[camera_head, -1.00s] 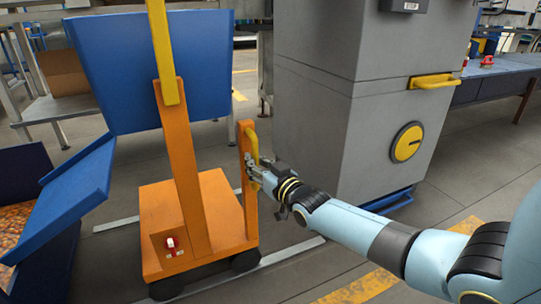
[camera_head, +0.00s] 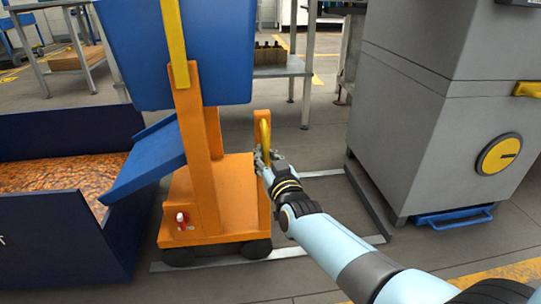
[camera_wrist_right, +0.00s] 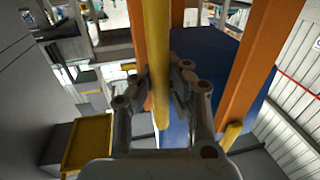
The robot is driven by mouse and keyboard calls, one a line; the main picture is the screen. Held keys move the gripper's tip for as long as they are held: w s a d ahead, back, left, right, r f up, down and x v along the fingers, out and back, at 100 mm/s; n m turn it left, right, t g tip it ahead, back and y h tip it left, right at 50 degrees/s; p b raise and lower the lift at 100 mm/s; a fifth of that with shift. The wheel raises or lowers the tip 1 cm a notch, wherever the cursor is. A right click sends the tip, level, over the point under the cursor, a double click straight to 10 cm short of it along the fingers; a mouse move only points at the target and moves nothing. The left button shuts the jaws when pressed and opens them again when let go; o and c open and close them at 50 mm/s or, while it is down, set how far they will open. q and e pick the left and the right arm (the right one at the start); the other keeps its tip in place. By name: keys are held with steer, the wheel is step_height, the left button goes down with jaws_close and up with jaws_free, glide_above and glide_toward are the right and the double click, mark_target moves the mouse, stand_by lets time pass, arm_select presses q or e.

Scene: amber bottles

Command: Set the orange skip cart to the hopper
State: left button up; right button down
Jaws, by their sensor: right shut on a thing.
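The orange skip cart (camera_head: 233,207) stands on dark wheels with a blue skip (camera_head: 132,55) and a yellow bar up its post. Its blue chute (camera_head: 152,160) reaches over the right edge of a dark blue hopper (camera_head: 45,228) filled with orange-brown bits. My right gripper (camera_head: 264,160) is shut on the yellow handle (camera_head: 265,135) at the cart's right side. The right wrist view shows the fingers (camera_wrist_right: 160,85) on both sides of the yellow handle (camera_wrist_right: 157,50). My left gripper is out of view.
A grey cabinet (camera_head: 425,110) with a yellow dial stands at the right. Grey floor rails (camera_head: 370,205) lie beside and before the cart. A bench with dark bottles (camera_head: 270,55) stands behind. Open floor lies between cart and cabinet.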

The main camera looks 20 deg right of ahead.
steer(key=shift+s+a+f, duration=0.2)
steer(key=shift+a+f, duration=0.05)
steer(key=shift+f, duration=0.15)
steer(key=c, duration=1.4)
jaws_free()
steer(key=shift+a+r, duration=0.15)
steer(key=shift+o, duration=0.8)
steer(key=shift+w+r, duration=0.1)
steer(key=shift+r, duration=0.05)
steer(key=s, duration=1.2)
steer(key=shift+a, duration=0.15)
